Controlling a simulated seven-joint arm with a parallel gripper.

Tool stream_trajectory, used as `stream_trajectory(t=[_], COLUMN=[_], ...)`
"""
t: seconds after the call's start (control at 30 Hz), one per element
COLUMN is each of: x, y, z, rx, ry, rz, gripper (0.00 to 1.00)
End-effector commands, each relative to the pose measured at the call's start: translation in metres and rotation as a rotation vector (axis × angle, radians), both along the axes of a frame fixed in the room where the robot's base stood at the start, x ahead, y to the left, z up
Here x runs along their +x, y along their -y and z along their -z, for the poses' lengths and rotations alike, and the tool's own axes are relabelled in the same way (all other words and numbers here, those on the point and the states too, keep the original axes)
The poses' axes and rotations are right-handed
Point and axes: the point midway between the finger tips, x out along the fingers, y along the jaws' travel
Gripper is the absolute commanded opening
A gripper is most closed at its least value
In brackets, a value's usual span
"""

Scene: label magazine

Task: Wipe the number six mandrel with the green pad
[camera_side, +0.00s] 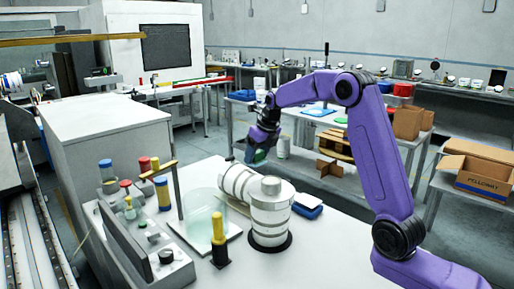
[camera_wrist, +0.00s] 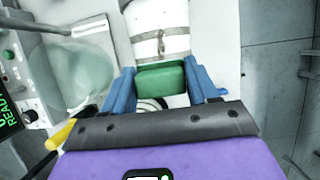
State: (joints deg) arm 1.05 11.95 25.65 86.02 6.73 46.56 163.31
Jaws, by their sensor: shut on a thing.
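My gripper (camera_side: 254,153) hangs over the far side of the white bench. In the wrist view, its blue fingers (camera_wrist: 163,72) are shut on the green pad (camera_wrist: 160,80), one finger at each end. A white banded cylinder (camera_side: 238,183) lies on the bench below; a white banded cylinder also shows just beyond the pad in the wrist view (camera_wrist: 158,22). Another white banded cylinder (camera_side: 270,215) stands upright on a dark round base in front. I cannot read a number on either, so I cannot tell which is mandrel six. Whether the pad touches a cylinder is unclear.
A clear, pale greenish panel (camera_side: 203,222) with an upright post stands left of the cylinders. A yellow-topped tool (camera_side: 218,240) stands in front. A control box (camera_side: 150,250) and several coloured jars are further left.

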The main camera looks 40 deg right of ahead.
Motion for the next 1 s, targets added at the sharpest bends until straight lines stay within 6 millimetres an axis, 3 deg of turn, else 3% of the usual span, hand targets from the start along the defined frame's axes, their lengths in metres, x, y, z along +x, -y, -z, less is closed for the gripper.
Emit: stream_trajectory(t=[0.47,0.5,1.0], x=[0.002,0.007,0.052], y=[0.0,0.0,0.001], z=[0.051,0.051,0.048], rx=[0.002,0.001,0.0], ry=[-0.003,0.0,0.0], rz=[0.0,0.0,0.001], gripper=[0.34,0.31,0.3])
